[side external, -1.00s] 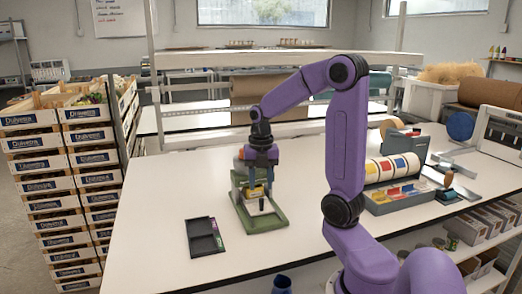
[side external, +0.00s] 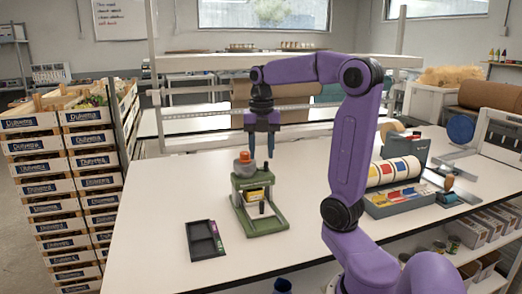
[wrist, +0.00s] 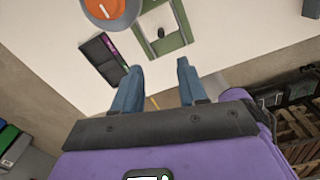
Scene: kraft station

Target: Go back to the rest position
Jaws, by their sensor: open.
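My gripper (side external: 262,148) is open and empty, with its fingers pointing down in the air above the white table, behind and above a small green press-like device. The orange knob (wrist: 112,8) and part of the green base (wrist: 181,36) show at the top of that view.
A dark two-part tray (side external: 205,240) lies left of the device. A grey rack with coloured rolls (side external: 394,170) stands right, behind my arm. Crate stacks (side external: 35,170) rise beyond the table's left edge. A shelf frame (side external: 285,60) crosses the back. The table's left middle is clear (side external: 165,195).

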